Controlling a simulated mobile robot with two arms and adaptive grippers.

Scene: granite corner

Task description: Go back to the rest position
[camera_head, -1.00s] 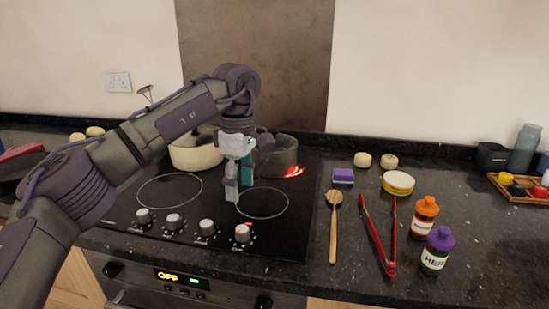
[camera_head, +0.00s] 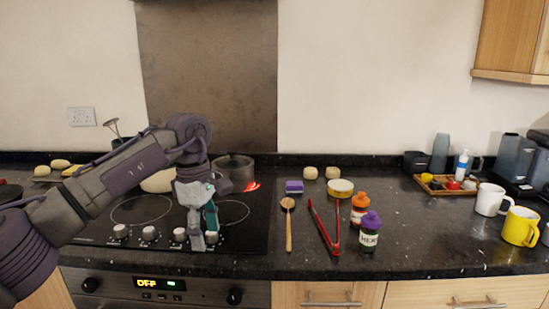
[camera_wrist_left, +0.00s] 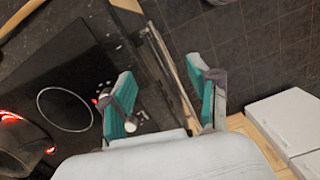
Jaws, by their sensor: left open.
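My left gripper (camera_head: 203,219) is open and empty over the front part of the black hob (camera_head: 136,234), near the knobs. In the left wrist view its two teal-padded fingers (camera_wrist_left: 165,98) stand apart with nothing between them. The hob edge and the floor show beyond them. My left arm reaches in from the left across the hob. My right gripper is in neither view.
A grey pot (camera_head: 236,172) stands by a glowing red ring behind the gripper. A pale pot (camera_head: 158,181) is partly hidden by my arm. Wooden spoon (camera_head: 289,228), red tongs (camera_head: 324,230) and herb jar (camera_head: 369,236) lie or stand right of the hob.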

